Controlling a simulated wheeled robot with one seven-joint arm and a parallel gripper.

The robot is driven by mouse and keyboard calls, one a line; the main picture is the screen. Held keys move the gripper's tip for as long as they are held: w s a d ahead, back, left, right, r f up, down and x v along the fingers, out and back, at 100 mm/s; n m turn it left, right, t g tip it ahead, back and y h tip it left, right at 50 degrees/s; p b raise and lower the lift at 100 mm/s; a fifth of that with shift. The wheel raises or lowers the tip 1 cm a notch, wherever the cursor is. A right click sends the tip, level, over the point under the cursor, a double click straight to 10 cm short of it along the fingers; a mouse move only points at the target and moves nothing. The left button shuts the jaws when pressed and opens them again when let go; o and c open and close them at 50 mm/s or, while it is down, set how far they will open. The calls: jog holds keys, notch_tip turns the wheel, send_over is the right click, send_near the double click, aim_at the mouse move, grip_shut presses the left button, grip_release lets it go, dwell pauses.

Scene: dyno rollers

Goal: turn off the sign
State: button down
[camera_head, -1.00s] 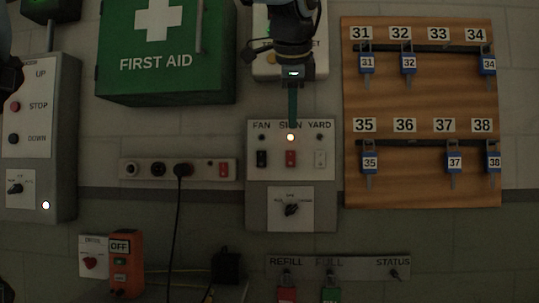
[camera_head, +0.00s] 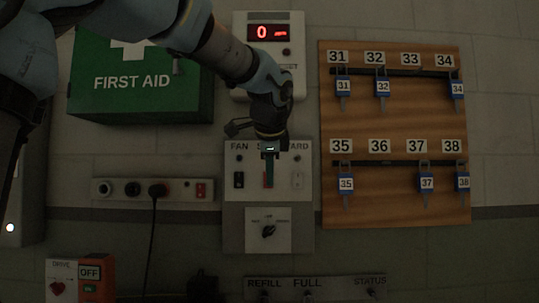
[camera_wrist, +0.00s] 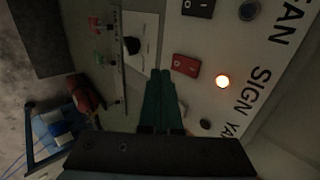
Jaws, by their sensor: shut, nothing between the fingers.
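The switch panel (camera_head: 232,214) on the wall has FAN, SIGN and YARD columns. In the wrist view the red SIGN switch (camera_wrist: 186,66) shows beside my fingertips, and the SIGN lamp (camera_wrist: 222,81) glows. My gripper (camera_head: 269,186) is shut and empty, its fingers hanging over the SIGN column and hiding the switch and lamp in the head view. In the wrist view my gripper (camera_wrist: 161,74) ends close to the switch's end away from the lamp. I cannot tell whether it touches.
The black FAN switch (camera_head: 239,180) and the pale YARD switch (camera_head: 298,181) flank the SIGN column. A selector knob (camera_head: 268,231) sits below. The wooden key board (camera_head: 395,120) is right, a socket strip (camera_head: 178,190) left, and a red digital display (camera_head: 270,32) above.

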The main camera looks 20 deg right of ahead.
jog(key=shift+w+d+f+p, duration=0.1)
jog(key=shift+w+d+p, duration=0.2)
jog(key=shift+w, duration=0.45)
jog(key=shift+w+d+p, duration=0.15)
jog(key=shift+w+d, duration=0.2)
jog(key=shift+w, duration=0.35)
